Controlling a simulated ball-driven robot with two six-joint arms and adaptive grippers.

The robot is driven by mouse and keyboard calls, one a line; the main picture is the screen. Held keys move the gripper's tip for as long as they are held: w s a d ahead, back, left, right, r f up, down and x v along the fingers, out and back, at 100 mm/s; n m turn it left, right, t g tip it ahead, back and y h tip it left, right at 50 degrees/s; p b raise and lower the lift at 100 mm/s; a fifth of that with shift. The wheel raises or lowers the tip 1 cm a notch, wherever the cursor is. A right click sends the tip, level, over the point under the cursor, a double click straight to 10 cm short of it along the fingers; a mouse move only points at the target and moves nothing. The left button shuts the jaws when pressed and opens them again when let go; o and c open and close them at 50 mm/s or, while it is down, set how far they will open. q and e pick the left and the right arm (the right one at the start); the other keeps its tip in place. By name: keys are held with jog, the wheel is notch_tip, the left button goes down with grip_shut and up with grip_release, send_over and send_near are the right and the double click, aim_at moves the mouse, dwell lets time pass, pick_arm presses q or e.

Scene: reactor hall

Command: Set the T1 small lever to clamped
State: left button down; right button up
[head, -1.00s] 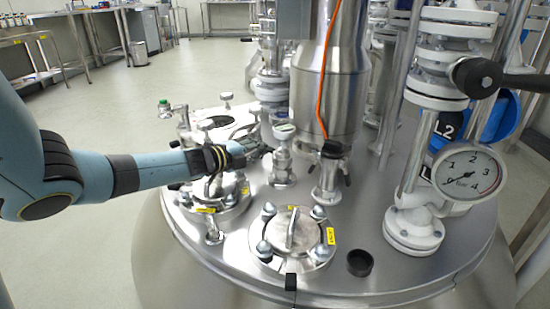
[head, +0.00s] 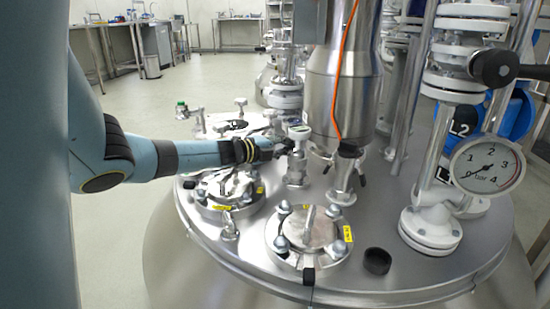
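My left gripper (head: 284,148) is dark and small in the head view, low over the steel vessel lid (head: 375,225). It is right beside a short upright metal fitting with a pale cap (head: 298,150); I cannot tell whether it touches it. Its fingers blur against the fittings, so open or shut does not show. No T1 label is readable, and I cannot pick out the T1 small lever for certain. A port with a dark clamp piece (head: 347,151) stands to the right of the fitting. My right gripper is out of view.
Two round bolted covers, a left one (head: 228,187) and a front one (head: 308,230), sit on the lid. A black cup (head: 377,261) stands front right. A pressure gauge (head: 488,166) and white pipework (head: 430,225) rise at right. A large steel cylinder (head: 340,90) stands behind the fitting.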

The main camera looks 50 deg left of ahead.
pick_arm(q)
jog(key=shift+w, duration=0.25)
jog(key=shift+s, duration=0.1)
dwell(0.5)
jog(key=s, duration=0.4)
jog(key=s+r, duration=0.1)
jog(key=s, duration=0.2)
jog(key=s+r, duration=0.1)
jog(key=s, duration=0.3)
jog(key=shift+s+r, duration=0.15)
jog(key=shift+s, duration=0.15)
